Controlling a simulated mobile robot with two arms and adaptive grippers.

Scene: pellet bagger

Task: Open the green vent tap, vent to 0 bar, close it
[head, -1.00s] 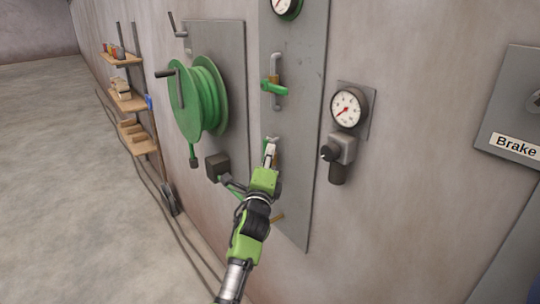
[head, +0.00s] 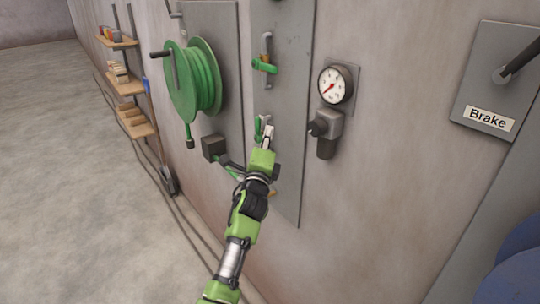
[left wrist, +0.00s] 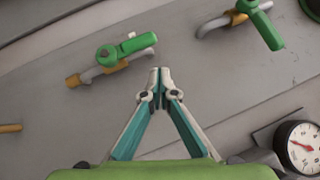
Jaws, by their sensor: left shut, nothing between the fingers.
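Two green-handled taps sit one above the other on a tall grey wall panel. The upper tap (head: 264,66) has its handle across its pipe; it also shows in the left wrist view (left wrist: 262,25). The lower tap (head: 258,128) has its handle roughly along its pipe, clearest in the left wrist view (left wrist: 122,50). No label shows which is the vent tap. My left gripper (head: 267,130) is shut and empty in front of the lower tap; its tips (left wrist: 160,72) appear just beside the handle's end. Contact cannot be told. My right gripper is out of view.
A white gauge (head: 335,85), its red needle toward the lower left, hangs right of the panel above a black-knobbed fitting (head: 325,130). A green hose reel (head: 195,80) is at left. A Brake lever plate (head: 495,95) is at right. Shelves (head: 125,85) stand farther left.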

